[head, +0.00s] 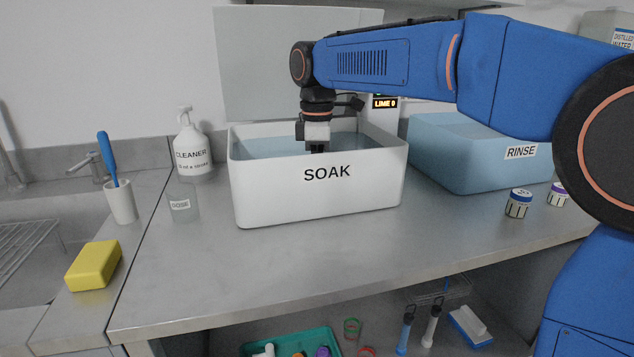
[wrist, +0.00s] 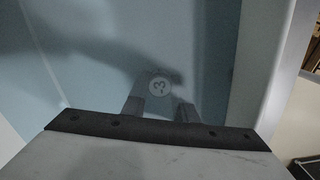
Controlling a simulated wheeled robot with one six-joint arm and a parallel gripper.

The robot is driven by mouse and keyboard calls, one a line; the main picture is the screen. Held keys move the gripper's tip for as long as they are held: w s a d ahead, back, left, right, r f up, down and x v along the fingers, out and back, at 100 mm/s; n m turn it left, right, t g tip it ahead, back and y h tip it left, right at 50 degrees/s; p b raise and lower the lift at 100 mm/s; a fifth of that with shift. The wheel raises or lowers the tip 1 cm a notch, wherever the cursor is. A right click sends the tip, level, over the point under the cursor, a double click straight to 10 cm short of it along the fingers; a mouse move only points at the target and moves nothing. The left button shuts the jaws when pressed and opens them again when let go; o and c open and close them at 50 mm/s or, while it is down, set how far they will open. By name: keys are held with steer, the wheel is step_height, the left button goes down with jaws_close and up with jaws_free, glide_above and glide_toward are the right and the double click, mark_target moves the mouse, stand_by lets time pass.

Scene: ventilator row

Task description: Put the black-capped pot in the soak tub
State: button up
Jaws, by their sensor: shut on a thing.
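The white soak tub (head: 318,198), labelled SOAK, stands on the steel counter and holds bluish water. My gripper (head: 317,149) points down inside the tub, and its fingertips are hidden by the front wall. The head view does not show the pot.
A blue RINSE tub (head: 465,165) stands to the right, with a blue-capped pot (head: 518,203) and a purple-capped pot (head: 557,195) in front. A cleaner bottle (head: 192,150) and a clear beaker (head: 182,203) stand left of the soak tub. The counter's front is clear.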

steer(key=shift+f, duration=0.1)
steer(key=o, duration=1)
step_height(320, 180, up, 12)
steer(key=shift+r, duration=0.15)
